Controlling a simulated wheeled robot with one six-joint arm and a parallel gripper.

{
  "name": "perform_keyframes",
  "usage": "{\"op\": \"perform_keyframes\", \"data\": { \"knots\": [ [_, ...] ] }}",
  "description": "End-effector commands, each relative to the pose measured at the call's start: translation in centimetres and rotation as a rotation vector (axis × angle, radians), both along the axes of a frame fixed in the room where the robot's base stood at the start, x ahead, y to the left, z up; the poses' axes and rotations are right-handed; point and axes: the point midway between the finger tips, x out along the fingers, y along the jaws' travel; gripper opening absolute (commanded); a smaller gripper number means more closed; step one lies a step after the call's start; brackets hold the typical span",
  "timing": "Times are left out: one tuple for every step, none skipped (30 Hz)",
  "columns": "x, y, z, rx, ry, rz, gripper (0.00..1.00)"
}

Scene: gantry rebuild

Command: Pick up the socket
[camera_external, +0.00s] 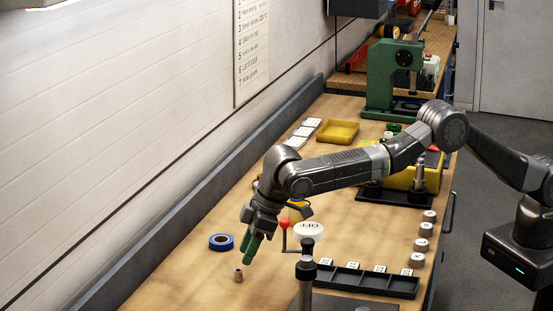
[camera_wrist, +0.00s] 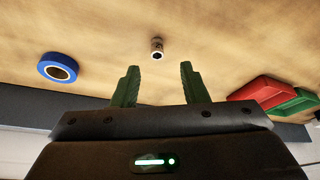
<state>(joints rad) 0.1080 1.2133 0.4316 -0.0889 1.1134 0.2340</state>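The socket (camera_external: 238,275) is a small metal cylinder standing on the wooden workbench (camera_external: 180,285). In the wrist view the socket (camera_wrist: 157,49) is beyond my fingertips and roughly centred between them, with its dark opening showing. My gripper (camera_external: 250,250) has green fingers and hangs above the bench, a little above and to the right of the socket in the external view. In the wrist view my gripper (camera_wrist: 158,72) is open, with an empty gap between its fingers. Nothing touches the socket.
A blue tape roll (camera_external: 221,242) lies near the socket. A black tray (camera_external: 365,281) and a stand with a white disc (camera_external: 308,230) are to the right. Red (camera_wrist: 262,89) and green (camera_wrist: 292,102) objects show in the wrist view. Bench around the socket is clear.

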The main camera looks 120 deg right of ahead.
Motion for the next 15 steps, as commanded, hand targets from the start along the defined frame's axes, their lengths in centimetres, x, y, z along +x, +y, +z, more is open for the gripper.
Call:
{"op": "perform_keyframes", "data": {
  "knots": [
    [0.1,-0.1,-0.2,0.000,0.001,0.000,0.40],
    [0.1,-0.1,-0.4,0.001,0.002,0.000,0.40],
    [0.2,-0.2,-0.8,0.000,0.002,0.000,0.40],
    [0.4,-0.3,-1.0,0.001,0.002,0.000,0.40],
    [0.5,-0.4,-1.4,0.001,0.002,0.000,0.40],
    [0.7,-0.5,-1.9,0.001,0.002,0.000,0.40],
    [0.8,-0.6,-2.3,0.000,0.003,0.000,0.40],
    [0.9,-0.7,-2.7,0.000,0.003,0.000,0.40],
    [1.1,-0.8,-3.2,0.001,0.002,0.000,0.40],
    [1.2,-0.8,-3.5,0.000,0.001,0.000,0.40],
    [1.3,-0.8,-3.8,0.000,0.001,0.000,0.40],
    [1.5,-0.9,-4.1,0.000,0.001,0.000,0.40],
    [1.6,-0.9,-4.3,0.000,0.001,0.000,0.40],
    [1.6,-0.9,-4.5,0.000,0.000,0.000,0.40],
    [1.7,-1.0,-4.6,0.000,-0.001,0.000,0.40]
  ]
}}
